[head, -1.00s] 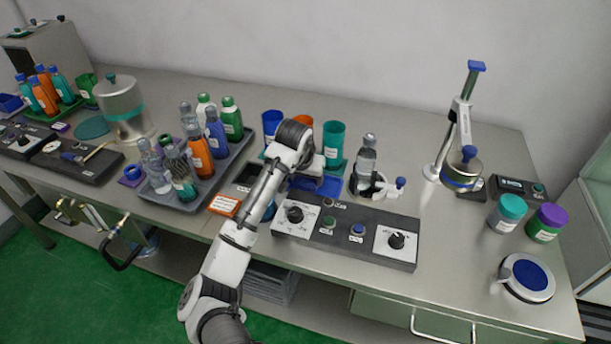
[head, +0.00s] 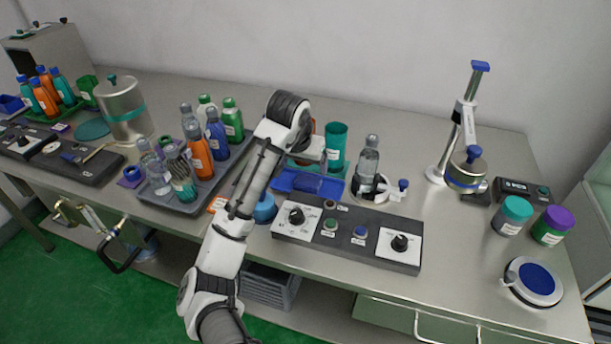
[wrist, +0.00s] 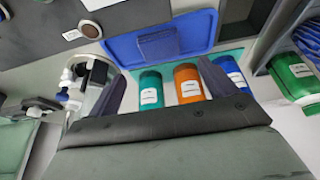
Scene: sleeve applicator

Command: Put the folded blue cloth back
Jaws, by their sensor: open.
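The folded blue cloth (wrist: 158,43) lies on a flat blue tray (wrist: 199,24) in the wrist view. In the head view the cloth (head: 309,184) shows as a darker patch on the tray (head: 284,181), behind the control panel. My gripper (wrist: 165,74) is open, its two fingers spread with nothing between them. The fingers are apart from the cloth, over the row of cups in the wrist view. In the head view my gripper (head: 313,152) is above and behind the tray, its fingertips largely hidden by my own arm.
Teal (wrist: 151,89), orange (wrist: 188,83) and blue (wrist: 228,76) cups stand beside the tray. A clear bottle in a white holder (head: 368,160) is to the right. The control panel (head: 346,236) is in front, a bottle tray (head: 238,152) to the left.

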